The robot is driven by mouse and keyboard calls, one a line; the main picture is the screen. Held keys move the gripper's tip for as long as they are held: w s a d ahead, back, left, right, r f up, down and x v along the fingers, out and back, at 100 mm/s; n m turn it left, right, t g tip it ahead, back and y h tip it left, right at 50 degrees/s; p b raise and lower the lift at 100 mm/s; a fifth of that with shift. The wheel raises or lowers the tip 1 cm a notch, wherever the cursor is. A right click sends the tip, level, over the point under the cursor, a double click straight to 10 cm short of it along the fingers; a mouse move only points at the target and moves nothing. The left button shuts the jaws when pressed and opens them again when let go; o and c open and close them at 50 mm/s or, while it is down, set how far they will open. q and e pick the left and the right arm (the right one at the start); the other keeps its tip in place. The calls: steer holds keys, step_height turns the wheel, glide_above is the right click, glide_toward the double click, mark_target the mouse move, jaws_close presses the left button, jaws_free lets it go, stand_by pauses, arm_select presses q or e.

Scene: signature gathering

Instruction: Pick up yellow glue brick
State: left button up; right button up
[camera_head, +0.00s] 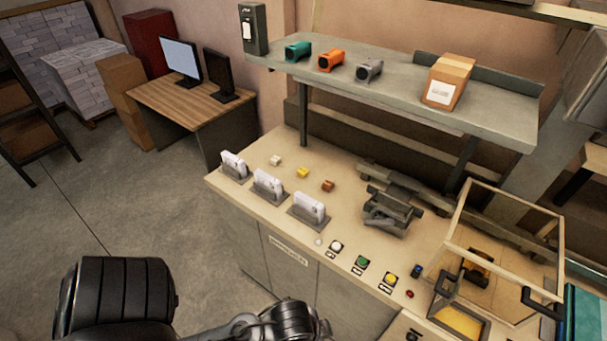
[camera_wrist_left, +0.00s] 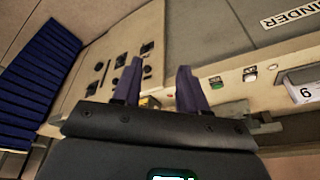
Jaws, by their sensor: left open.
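The small yellow glue brick (camera_head: 302,172) lies on the beige counter, between a white brick (camera_head: 274,160) and a brown-orange brick (camera_head: 327,185). My left gripper (camera_wrist_left: 157,84) is open in the left wrist view, its two dark fingers apart and nothing clearly held between them. A small yellowish patch shows low between the fingers, but I cannot tell what it is. The glue brick is not clearly visible in that view. My left gripper's fingers do not show in the head view. My right gripper is not in view.
White devices in grey holders (camera_head: 268,184) line the counter's front edge by the bricks. A grey clamp-like fixture (camera_head: 392,212) stands to their right. Several buttons (camera_head: 362,262) and a clear-sided box (camera_head: 505,235) are further right. A shelf (camera_head: 400,95) overhangs the back.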

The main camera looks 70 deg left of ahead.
arm_select(q)
steer(key=shift+o, duration=0.3)
steer(key=o, duration=0.6)
steer(key=shift+a, duration=0.15)
